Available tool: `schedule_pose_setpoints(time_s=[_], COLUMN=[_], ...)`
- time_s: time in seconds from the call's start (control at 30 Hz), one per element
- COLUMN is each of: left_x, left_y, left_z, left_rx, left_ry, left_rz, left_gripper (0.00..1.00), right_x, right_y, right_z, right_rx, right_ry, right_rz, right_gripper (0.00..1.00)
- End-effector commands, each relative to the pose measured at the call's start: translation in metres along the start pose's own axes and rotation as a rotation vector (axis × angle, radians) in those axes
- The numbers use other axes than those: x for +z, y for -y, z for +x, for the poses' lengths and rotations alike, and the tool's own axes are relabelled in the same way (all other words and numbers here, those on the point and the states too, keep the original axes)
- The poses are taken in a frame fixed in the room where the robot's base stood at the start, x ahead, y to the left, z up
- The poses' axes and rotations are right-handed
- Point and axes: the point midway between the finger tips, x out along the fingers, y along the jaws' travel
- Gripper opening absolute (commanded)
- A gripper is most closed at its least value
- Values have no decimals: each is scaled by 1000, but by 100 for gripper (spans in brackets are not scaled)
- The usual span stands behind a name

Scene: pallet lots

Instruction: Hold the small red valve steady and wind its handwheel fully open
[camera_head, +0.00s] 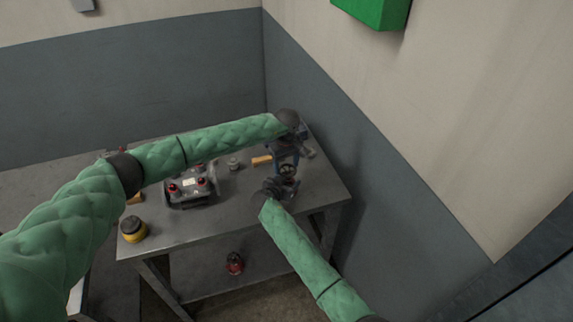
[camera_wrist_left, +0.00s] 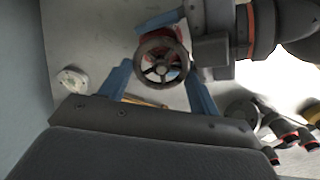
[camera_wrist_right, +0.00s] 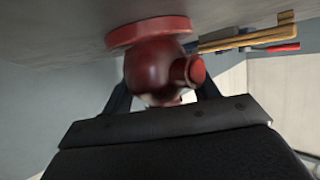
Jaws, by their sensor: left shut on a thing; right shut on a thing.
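The small red valve stands on the grey table near its right end. In the right wrist view its red body (camera_wrist_right: 155,68) and round base flange (camera_wrist_right: 150,33) show close up. My right gripper (camera_head: 284,187) is shut on this body, with a finger on each side. The dark spoked handwheel (camera_wrist_left: 162,70) sits on top, seen from above in the left wrist view. My left gripper (camera_wrist_left: 162,82) is over it, its blue fingers shut on the wheel's rim from opposite sides. In the head view my grippers hide most of the valve.
A grey tray (camera_head: 192,200) with red-topped parts stands left of the valve. A yellow-and-black object (camera_head: 132,229) is at the table's front left. A yellow block (camera_head: 261,160) and small grey part (camera_head: 233,163) lie behind. A red object (camera_head: 234,263) sits on the lower shelf. Walls close in behind and right.

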Motion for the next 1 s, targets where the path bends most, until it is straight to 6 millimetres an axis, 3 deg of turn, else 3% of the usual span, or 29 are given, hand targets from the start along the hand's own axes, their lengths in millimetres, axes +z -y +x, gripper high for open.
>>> schedule_pose_setpoints(time_s=[0.17,0.2,0.3,0.67,0.83,1.0], left_x=[0,0,0,0,0,-1], left_y=[0,0,0,0,0,0], left_z=[0,0,0,-5,-26,-59], left_rx=[0,0,0,1,2,2], left_ry=[1,1,0,-1,-2,-3], left_rz=[1,1,1,2,2,3], left_gripper=[39,68,84,84,84,84], right_x=[4,4,4,4,4,4], right_y=[-2,-2,-2,-2,-2,-2], right_z=[1,1,1,1,1,1], right_rx=[2,2,2,2,2,2], right_ry=[4,4,4,4,4,4], right_rz=[-3,-4,-4,-4,-4,-4], right_gripper=[0,0,0,0,0,0])
